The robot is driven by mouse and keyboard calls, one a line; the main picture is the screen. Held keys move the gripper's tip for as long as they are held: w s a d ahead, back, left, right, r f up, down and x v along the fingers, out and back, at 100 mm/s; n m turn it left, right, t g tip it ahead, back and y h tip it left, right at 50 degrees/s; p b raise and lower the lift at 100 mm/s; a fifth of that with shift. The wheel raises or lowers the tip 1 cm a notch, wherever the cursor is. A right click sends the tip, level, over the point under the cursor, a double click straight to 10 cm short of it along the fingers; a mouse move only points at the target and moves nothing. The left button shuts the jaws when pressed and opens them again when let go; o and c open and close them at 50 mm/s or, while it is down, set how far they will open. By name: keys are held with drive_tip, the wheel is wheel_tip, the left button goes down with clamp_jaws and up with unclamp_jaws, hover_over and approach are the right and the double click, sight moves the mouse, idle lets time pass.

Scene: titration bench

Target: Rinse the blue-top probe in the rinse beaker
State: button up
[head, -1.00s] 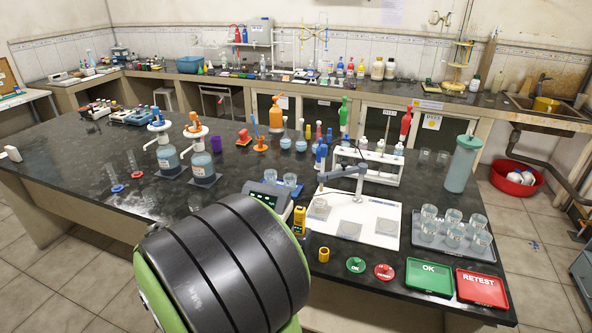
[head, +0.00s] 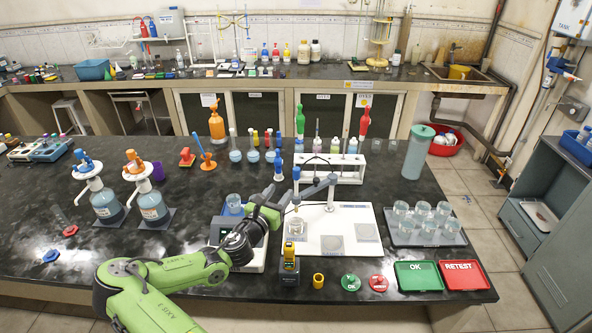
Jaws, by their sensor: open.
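The blue-top probe (head: 296,174) hangs upright from the arm of the white-based stand (head: 309,244) in the head view. A small clear beaker (head: 294,225) stands below it on the left pad; I cannot read whether its label says rinse. My gripper (head: 277,207) is open, just left of the probe and near its height in the picture. Its fingers are small and dark, and I cannot tell whether they touch the probe.
A yellow-and-black device (head: 289,262) stands in front of the stand. A tray of several beakers (head: 400,240) is to the right, with green OK (head: 418,284) and red RETEST (head: 466,284) trays in front. A test-tube rack (head: 345,176) stands behind. Dispenser bottles (head: 106,206) are at left.

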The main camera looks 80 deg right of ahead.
sight(295, 174)
drive_tip(key=d, duration=0.4)
drive_tip(key=s+d+p, duration=0.1)
drive_tip(key=d, duration=0.3)
drive_tip(key=s+d, duration=0.1)
drive_tip(key=d, duration=0.3)
drive_tip(key=shift+s, duration=0.2)
drive_tip(key=shift+a, duration=0.1)
clamp_jaws()
